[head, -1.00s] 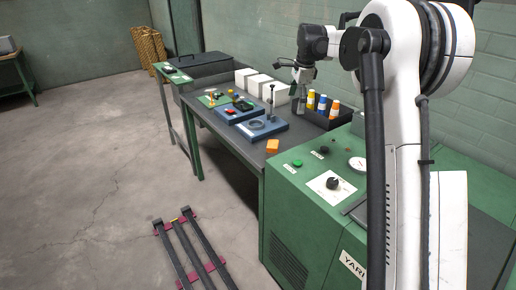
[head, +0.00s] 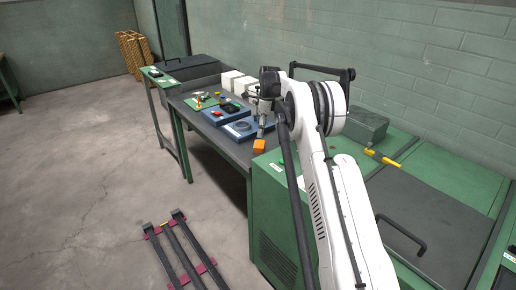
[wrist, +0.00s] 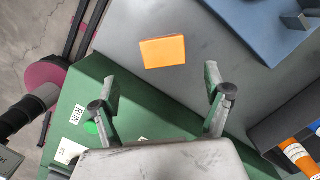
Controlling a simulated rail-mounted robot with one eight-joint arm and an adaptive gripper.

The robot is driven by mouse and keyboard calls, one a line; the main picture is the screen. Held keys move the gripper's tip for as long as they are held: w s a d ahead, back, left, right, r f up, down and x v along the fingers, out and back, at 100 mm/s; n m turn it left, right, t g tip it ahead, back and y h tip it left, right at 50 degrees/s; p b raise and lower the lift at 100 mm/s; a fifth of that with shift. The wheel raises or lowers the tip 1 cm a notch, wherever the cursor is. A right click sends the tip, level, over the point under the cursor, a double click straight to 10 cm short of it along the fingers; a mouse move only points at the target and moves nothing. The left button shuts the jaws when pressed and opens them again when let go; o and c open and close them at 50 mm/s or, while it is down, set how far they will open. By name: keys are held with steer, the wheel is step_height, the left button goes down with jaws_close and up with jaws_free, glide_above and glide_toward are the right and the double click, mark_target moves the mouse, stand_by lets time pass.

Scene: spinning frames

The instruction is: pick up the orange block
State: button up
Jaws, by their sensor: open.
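The orange block (head: 259,146) lies on the dark grey table (head: 232,151) near its front end, close to the green machine. In the wrist view the orange block (wrist: 163,52) sits ahead of the fingertips, roughly centred between them and apart from both. My gripper (wrist: 163,88) is open and empty, with its two fingers spread wide. In the head view my gripper (head: 262,131) hangs just above and behind the block; its fingers are small there and partly hidden by my arm.
A blue fixture (head: 237,130) stands just beyond the block, also in the wrist view (wrist: 262,25). A dark bin with orange-and-white bottles (wrist: 297,150) is at the lower right of the wrist view. The green machine (head: 268,190) borders the table. White boxes (head: 232,80) stand farther back.

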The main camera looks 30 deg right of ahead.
mark_target(259, 144)
steer(key=f, duration=0.4)
steer(key=shift+w+a+f, duration=0.2)
steer(key=shift+a+f, duration=0.05)
steer(key=shift+w+a+f, duration=0.1)
steer(key=shift+w+f, duration=0.1)
steer(key=shift+f, duration=1.05)
steer(key=shift+w+f, duration=0.2)
steer(key=shift+f, duration=1.05)
steer(key=c, duration=1.4)
steer(key=shift+r, duration=0.15)
step_height(259, 144, up, 4)
steer(key=s+a+r, duration=0.3)
steer(key=a+r, duration=0.3)
steer(key=a, duration=0.5)
steer(key=shift+a+r, duration=0.15)
steer(key=shift+r, duration=0.2)
